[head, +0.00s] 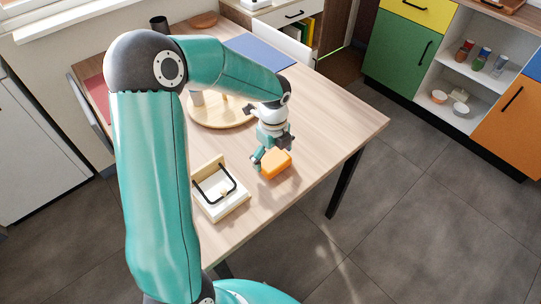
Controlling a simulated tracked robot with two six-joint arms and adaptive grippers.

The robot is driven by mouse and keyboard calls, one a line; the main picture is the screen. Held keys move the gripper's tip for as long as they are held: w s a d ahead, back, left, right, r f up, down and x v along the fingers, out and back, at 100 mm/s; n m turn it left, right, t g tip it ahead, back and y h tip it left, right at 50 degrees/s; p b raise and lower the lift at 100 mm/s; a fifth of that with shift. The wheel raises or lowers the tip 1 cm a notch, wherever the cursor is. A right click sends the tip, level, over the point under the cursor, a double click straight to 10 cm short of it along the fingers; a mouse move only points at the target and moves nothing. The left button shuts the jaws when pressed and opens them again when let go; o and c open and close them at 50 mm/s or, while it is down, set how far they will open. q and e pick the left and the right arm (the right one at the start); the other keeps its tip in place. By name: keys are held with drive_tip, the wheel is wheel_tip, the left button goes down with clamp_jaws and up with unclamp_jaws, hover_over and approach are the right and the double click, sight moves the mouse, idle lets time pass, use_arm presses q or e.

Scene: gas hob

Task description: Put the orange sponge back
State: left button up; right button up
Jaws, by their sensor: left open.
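The orange sponge (275,164) is a small block on the wooden table, near its front right edge. My left gripper (273,152) is right above and behind it, pointing down, with its fingers apart. I cannot tell whether a finger touches the sponge. A pale holder (221,208) with a black rail and a raised back stands to the left of the sponge, apart from it. My left arm hides part of the table left of the holder. My right gripper is not in view.
A round wooden tray (222,121) with a pale cup (197,98) and other items sits behind the gripper. A blue mat (259,51) lies at the far end. The table right of the sponge (335,125) is clear.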

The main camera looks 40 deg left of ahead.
sight(273, 159)
use_arm(q)
wheel_tip(273, 159, up, 11)
drive_tip(key=shift+p, duration=0.45)
drive_tip(key=shift+f, duration=0.1)
